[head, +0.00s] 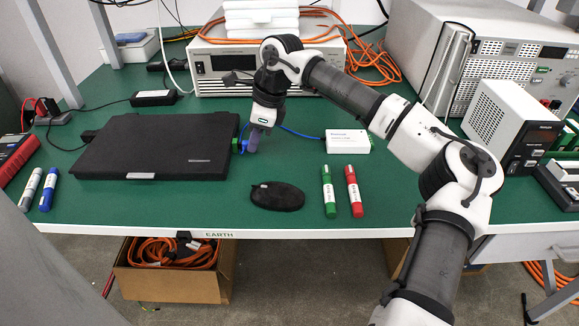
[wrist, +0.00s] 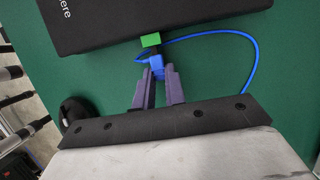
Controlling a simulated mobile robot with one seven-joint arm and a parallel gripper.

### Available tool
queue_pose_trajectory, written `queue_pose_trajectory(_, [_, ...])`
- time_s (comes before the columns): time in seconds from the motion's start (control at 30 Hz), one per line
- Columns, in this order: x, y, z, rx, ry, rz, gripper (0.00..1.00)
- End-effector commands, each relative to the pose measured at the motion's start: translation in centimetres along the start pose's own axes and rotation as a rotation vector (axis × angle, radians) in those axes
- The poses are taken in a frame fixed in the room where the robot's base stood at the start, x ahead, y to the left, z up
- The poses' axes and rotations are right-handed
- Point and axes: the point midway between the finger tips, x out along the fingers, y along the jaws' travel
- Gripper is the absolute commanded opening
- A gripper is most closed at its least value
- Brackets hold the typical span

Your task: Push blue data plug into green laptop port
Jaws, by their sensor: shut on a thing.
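A closed black laptop (head: 155,146) lies on the green bench. The green port (wrist: 150,40) sits at its edge in the wrist view; a bit of green also shows at the laptop's right side in the head view. My gripper (wrist: 157,80) is shut on the blue data plug (wrist: 156,66), whose blue cable (wrist: 215,34) loops away. The plug's front is close to the green port; I cannot tell whether it is inside or just touching it. In the head view my gripper (head: 252,140) is low over the bench beside the laptop's right edge.
The cable runs to a small white box (head: 347,141) on the right. A black mouse (head: 277,196), a green marker (head: 328,191) and a red marker (head: 354,191) lie in front. Instruments (head: 262,68) stand behind; bench between mouse and laptop is clear.

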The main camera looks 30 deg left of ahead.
Motion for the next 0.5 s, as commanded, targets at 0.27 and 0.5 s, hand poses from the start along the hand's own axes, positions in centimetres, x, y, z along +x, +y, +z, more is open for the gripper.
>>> queue_pose_trajectory(0.27, [0.04,0.01,0.16,0.0,0.0,0.0,0.0])
queue_pose_trajectory(0.5, [0.13,0.0,0.43,0.0,0.0,0.0,0.0])
